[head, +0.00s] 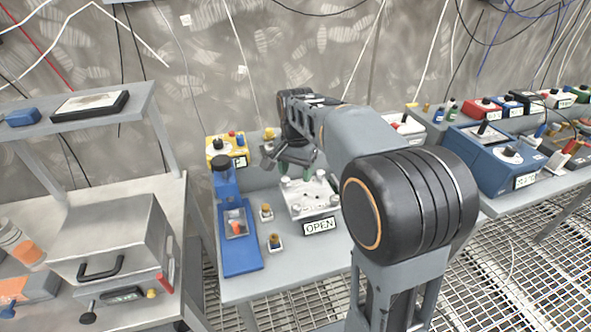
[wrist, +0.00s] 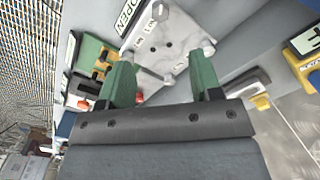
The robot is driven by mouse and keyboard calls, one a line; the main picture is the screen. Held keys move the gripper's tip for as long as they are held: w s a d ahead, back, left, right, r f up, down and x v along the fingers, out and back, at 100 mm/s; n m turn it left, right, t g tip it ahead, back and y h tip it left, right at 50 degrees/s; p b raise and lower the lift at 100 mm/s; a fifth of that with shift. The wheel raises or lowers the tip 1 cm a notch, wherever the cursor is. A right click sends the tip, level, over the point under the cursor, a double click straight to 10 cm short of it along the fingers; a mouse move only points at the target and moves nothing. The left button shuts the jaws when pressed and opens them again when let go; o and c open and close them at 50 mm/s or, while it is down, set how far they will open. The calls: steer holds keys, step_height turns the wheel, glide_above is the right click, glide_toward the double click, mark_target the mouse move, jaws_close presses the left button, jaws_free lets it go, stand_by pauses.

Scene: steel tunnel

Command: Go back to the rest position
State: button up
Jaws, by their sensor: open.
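My gripper (head: 287,163) is at the end of my bent arm, over the back of the middle table, near a white plate with round knobs (head: 308,200). In the wrist view its two green fingers (wrist: 163,80) are spread wide apart with nothing held between them. The same white plate (wrist: 172,45) lies beyond the fingertips in that view. A sign reading OPEN (head: 319,226) stands at the plate's front edge. My arm hides part of the table to the right of the plate.
A blue stand (head: 240,252) and two small pieces with orange tops are left of the plate. A yellow box (head: 218,147) stands behind. A metal case (head: 118,240) is on the left bench; a blue device (head: 490,160) is on the right table. Grating floor lies in front.

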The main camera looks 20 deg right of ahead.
steer(key=s+f+n+t+p, duration=0.1)
steer(key=s+n, duration=0.7)
steer(key=s, duration=0.9)
steer(key=shift+f+n+t+p, duration=0.4)
steer(key=shift+t+p, duration=0.35)
steer(key=shift+t, duration=0.55)
